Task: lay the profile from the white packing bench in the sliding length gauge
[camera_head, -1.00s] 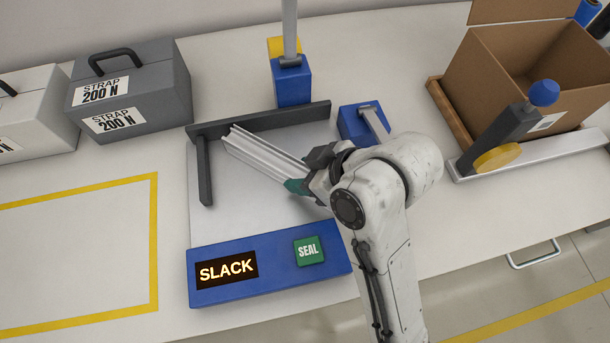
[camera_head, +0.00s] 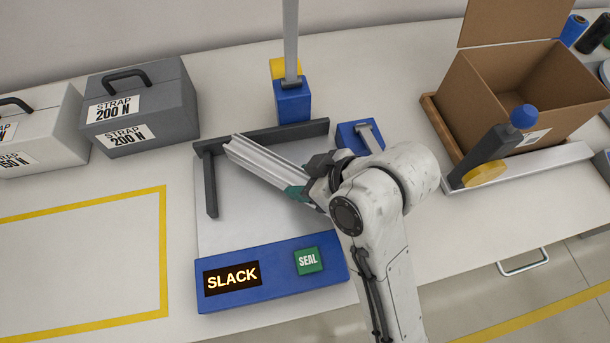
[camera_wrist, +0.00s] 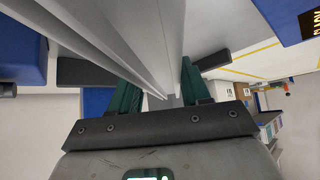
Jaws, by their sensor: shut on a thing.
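The profile (camera_head: 262,160), a silver grooved bar, lies slantwise over the light plate of the blue-fronted station. Its far end overlaps the station's dark back fence (camera_head: 290,132) in the picture; I cannot tell whether it touches. My gripper (camera_head: 300,194) is shut on its near end with teal fingers. In the wrist view the profile (camera_wrist: 150,35) runs away between the two fingers (camera_wrist: 158,78). At the right, a silver rail (camera_head: 545,160) carries a dark upright (camera_head: 488,152) with a blue knob and yellow disc. It looks like the sliding length gauge.
The station's front panel (camera_head: 275,284) reads SLACK beside a green SEAL button (camera_head: 309,260). A blue post (camera_head: 292,102) and a blue block (camera_head: 350,136) stand behind. An open carton (camera_head: 500,105) is behind the rail. Strap boxes (camera_head: 140,108) stand left. The yellow-outlined area (camera_head: 80,265) is clear.

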